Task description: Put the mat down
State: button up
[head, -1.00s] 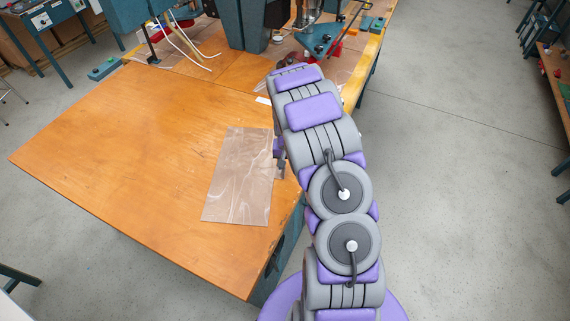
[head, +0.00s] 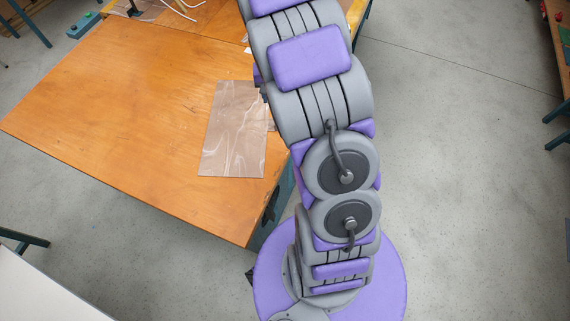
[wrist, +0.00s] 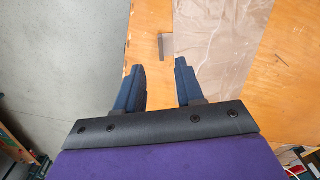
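The mat is a clear, glossy plastic sheet (head: 232,140) lying flat on the orange wooden table near its right side. In the wrist view the mat (wrist: 207,35) lies beyond and to the right of my gripper's fingers. My gripper (wrist: 160,69) is open, with its two dark fingers apart and nothing visible between them. The fingers are by the mat's edge; I cannot tell their height above the table. In the head view my arm hides most of the gripper.
The wooden table (head: 110,110) is clear to the left of the mat. A small grey piece (wrist: 161,46) shows at the mat's edge. White cables (head: 180,10) lie at the table's far side. Bare concrete floor (head: 460,170) is open on the right.

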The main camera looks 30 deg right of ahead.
jog(key=s+a+r+n, duration=0.1)
jog(key=s+a+r, duration=0.6)
jog(key=a+r, duration=0.1)
jog(key=s+a+r+n, duration=0.1)
jog(key=s+a+r, duration=0.1)
jog(key=s, duration=0.6)
jog(key=s+a+r+n+g, duration=0.1)
jog(key=s+a+r+n, duration=0.1)
jog(key=s+a, duration=0.3)
jog(key=s+a+r+n, duration=0.2)
jog(key=s+a, duration=0.2)
jog(key=s, duration=0.9)
jog(key=shift+r+g, duration=0.4)
